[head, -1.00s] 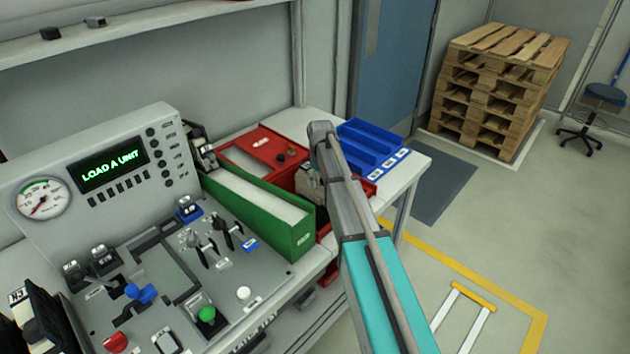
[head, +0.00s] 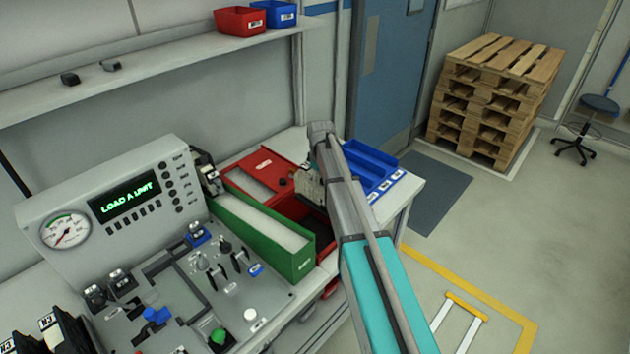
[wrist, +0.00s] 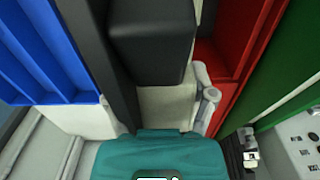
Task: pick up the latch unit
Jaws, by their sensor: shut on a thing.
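My gripper (head: 316,178) is at the end of my arm above the red bin, mostly hidden behind my arm link. It is shut on the latch unit (head: 308,186), whose pale, dark-spotted side shows just left of my arm. The unit appears held up, clear of the bin. In the wrist view dark parts fill the upper middle, with a pale piece and a grey lever-like part beside them. I cannot tell there which parts are the unit's and which are the gripper's. The fingertips are not clearly seen.
A red bin (head: 318,247) lies under the gripper, with a green bin (head: 300,262) to its left and a blue compartment bin (head: 350,160) to its right. The console (head: 150,215) reads "LOAD A UNIT". Pallets (head: 492,110) and a stool (head: 598,105) stand beyond open floor.

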